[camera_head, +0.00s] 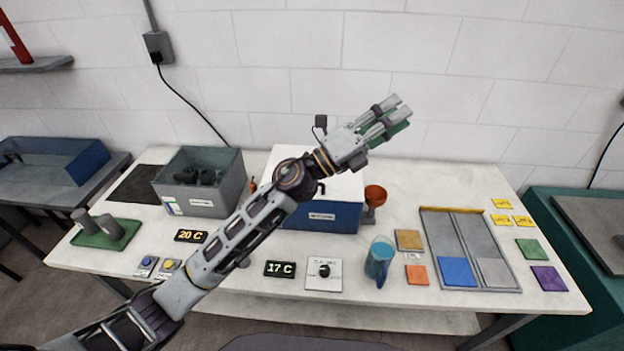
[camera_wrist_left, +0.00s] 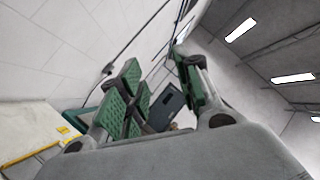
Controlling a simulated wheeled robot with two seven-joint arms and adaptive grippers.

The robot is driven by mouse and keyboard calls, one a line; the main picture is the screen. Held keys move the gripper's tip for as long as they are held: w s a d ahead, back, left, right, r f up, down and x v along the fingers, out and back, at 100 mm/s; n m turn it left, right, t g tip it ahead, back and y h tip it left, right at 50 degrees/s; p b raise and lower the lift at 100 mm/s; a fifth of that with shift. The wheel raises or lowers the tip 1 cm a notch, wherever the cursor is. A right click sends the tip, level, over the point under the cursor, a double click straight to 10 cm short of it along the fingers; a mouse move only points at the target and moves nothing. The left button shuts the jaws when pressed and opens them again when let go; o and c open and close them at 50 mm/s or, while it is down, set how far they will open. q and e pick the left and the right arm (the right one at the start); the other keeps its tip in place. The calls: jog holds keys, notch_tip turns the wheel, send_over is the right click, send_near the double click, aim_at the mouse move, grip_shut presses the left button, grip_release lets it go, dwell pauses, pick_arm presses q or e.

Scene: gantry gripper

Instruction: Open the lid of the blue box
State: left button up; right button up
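My left gripper (camera_head: 398,118) is above and to the right of the box, near the wall, and touches nothing. In the left wrist view its green-padded fingers (camera_wrist_left: 163,92) are spread apart with nothing between them. The box does not show there. My right gripper is out of view.
A grey bin (camera_head: 228,170) stands left of the box. A blue pitcher (camera_head: 379,262), a dial panel (camera_head: 323,274) and a divided tray (camera_head: 430,225) lie nearer the front and right.

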pick_arm(q)
jog(key=s+d+f+m+g, duration=0.1)
jog(key=s+d+m+g, duration=0.2)
jog(key=d+m+g, duration=0.35)
notch_tip(320, 180, down, 11)
jog(key=a+m+g+y, duration=0.2)
jog(key=m+g+y, duration=0.3)
jog(key=m+y, duration=0.45)
jog(key=w+a+t+y, duration=0.1)
jog(key=w+a+y, duration=0.2)
jog(key=a, duration=0.4)
jog(key=w+a+f+m+t+y, duration=0.1)
jog(key=w+a+y, duration=0.3)
jog(key=a, duration=0.3)
jog(key=w+a+t+y, duration=0.2)
jog(key=w+a+y, duration=0.2)
jog(key=a+y, duration=0.1)
jog(key=shift+a+f, duration=0.25)
jog(key=shift+a, duration=0.65)
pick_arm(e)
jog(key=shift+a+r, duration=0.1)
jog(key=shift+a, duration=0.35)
pick_arm(q)
jog(key=shift+w, duration=0.1)
jog(key=shift+f, duration=0.1)
